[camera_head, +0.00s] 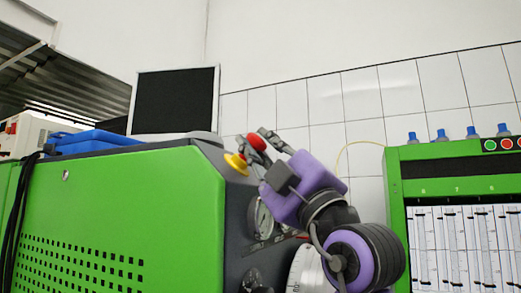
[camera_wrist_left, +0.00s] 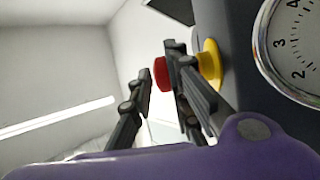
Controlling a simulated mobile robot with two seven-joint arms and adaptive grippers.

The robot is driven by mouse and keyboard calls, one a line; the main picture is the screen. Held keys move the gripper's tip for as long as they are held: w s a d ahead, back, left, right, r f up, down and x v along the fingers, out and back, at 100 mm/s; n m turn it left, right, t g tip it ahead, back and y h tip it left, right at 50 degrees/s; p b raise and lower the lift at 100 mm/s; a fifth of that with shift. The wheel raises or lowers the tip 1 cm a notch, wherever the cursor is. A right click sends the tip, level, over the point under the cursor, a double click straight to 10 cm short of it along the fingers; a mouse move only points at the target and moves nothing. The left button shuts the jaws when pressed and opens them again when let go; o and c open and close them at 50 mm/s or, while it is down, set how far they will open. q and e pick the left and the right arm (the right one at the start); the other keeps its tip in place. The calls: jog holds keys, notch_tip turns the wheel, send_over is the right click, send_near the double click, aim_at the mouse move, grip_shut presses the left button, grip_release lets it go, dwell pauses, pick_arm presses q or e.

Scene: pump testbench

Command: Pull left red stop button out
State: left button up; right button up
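The red stop button (camera_head: 256,142) with its yellow base (camera_head: 236,164) is on the dark slanted front panel of the green machine. The fingers of my left gripper (camera_head: 259,140) come in from the right at the red cap. In the left wrist view the red cap (camera_wrist_left: 161,73) lies between the two fingertips (camera_wrist_left: 160,68), one on its outer side and one between it and the yellow base (camera_wrist_left: 210,65). Both tips are very near the cap; contact is unclear. The near finger hides part of the cap and base. My right gripper is not in view.
A pressure gauge (camera_head: 260,216) sits on the panel just below the button and shows large in the left wrist view (camera_wrist_left: 293,45). A monitor (camera_head: 176,100) and a blue case (camera_head: 90,141) stand on the machine. Another green machine (camera_head: 396,210) is at the right.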

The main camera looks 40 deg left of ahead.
pick_arm(q)
jog(key=shift+o, duration=0.9)
jog(key=shift+d+r, duration=0.15)
jog(key=shift+d, duration=0.1)
jog(key=shift+d+f, duration=0.25)
jog(key=shift+f, duration=0.15)
jog(key=v, duration=1.1)
jog(key=shift+s, duration=0.1)
